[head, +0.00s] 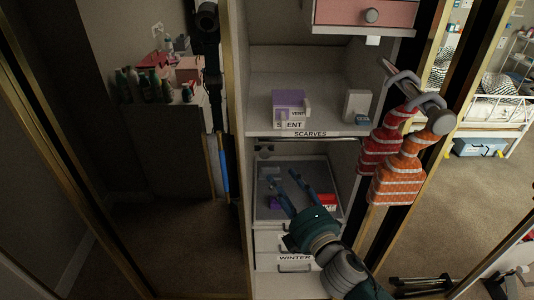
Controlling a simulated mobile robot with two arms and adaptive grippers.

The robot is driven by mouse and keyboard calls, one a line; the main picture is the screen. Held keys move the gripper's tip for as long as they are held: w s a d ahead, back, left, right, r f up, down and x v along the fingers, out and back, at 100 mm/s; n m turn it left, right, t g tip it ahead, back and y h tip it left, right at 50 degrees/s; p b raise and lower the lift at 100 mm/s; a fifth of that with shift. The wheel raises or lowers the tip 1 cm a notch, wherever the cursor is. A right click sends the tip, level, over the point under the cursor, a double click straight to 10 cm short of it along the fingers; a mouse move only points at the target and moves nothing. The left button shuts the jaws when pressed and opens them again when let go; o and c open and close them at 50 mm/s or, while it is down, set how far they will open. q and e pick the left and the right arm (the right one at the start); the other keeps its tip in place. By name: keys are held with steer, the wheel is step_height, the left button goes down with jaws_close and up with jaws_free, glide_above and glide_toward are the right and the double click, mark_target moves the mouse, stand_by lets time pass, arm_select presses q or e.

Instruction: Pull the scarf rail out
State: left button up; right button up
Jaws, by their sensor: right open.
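The scarf rail (414,88) is a grey metal bar with a round end. It projects from the right side of the wardrobe, to the right of the label reading SCARVES (310,134). A red patterned scarf (380,150) and an orange striped scarf (400,172) hang from it. My right gripper (281,172) reaches up from the lower right. Its blue fingers are apart and empty, in front of the grey tray below the shelf. It is left of and lower than the rail, clear of the scarves. My left gripper is not in view.
A purple box (289,104) and a small white box (357,106) stand on the shelf (262,124). A pink drawer (366,13) is above. Drawers, one labelled WINTER (295,258), are below. Bare carpet (440,190) lies to the right.

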mark_target(266, 156)
steer(key=x, duration=0.3)
steer(key=p+x, duration=0.1)
steer(key=x, duration=0.1)
steer(key=r+x, duration=0.1)
steer(key=x, duration=0.2)
steer(key=shift+w+a, duration=0.25)
steer(key=shift+w, duration=0.05)
steer(key=shift+p+x, duration=0.3)
steer(key=shift+x, duration=0.6)
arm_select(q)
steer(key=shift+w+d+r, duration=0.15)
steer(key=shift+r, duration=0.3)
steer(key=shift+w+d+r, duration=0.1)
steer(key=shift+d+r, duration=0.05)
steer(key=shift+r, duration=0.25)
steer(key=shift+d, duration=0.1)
arm_select(e)
steer(key=shift+c, duration=1.1)
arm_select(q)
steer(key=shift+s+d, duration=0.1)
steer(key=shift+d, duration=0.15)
arm_select(e)
jaws_close()
